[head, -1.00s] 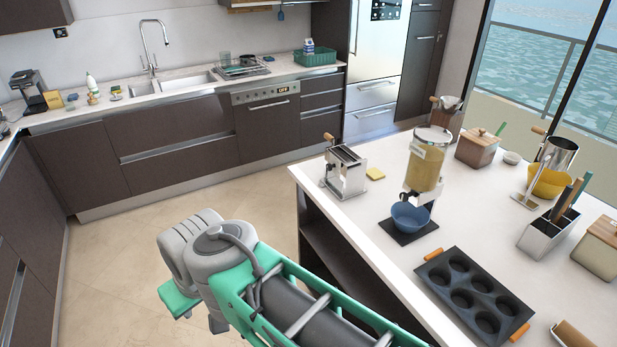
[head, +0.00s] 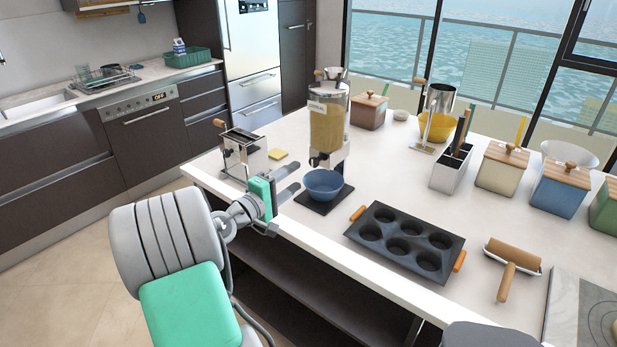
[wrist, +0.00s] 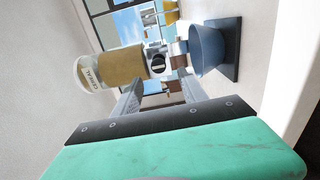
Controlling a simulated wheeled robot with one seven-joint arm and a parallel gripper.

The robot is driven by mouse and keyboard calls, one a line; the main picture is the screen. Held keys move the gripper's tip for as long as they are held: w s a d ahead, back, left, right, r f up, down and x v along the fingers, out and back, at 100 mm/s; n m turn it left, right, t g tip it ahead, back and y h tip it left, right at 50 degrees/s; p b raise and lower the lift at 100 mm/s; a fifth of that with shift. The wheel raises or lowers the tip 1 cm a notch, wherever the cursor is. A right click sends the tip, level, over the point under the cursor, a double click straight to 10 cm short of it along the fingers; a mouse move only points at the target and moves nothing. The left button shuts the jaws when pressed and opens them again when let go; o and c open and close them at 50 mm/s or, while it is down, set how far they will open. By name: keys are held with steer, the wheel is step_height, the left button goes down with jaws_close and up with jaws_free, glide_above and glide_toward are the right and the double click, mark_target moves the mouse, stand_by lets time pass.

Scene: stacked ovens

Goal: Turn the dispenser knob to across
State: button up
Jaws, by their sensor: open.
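The cereal dispenser (head: 326,122) stands upright on the white island, a clear cylinder of tan cereal. In the wrist view the dispenser (wrist: 118,68) appears sideways, its labelled top to the left. Its knob (wrist: 158,67) is a round dark dial with a lighter bar, below the cylinder; the bar's exact angle is hard to tell. In the head view the knob (head: 314,160) is small. My gripper (head: 297,176) is open and empty, reaching over the island's edge toward the dispenser, in front of the knob and apart from it. Both fingers also show in the wrist view.
A blue bowl (head: 323,186) sits on a black base (head: 330,203) under the spout, close to my fingers. Canisters line the far right. The island's front edge lies under my wrist.

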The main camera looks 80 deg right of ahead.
mark_target(313, 163)
steer(key=p+x, duration=0.1)
steer(key=x, duration=0.6)
steer(key=shift+s+d+r, duration=0.1)
steer(key=shift+s+r, duration=0.05)
steer(key=shift+c, duration=0.5)
jaws_close()
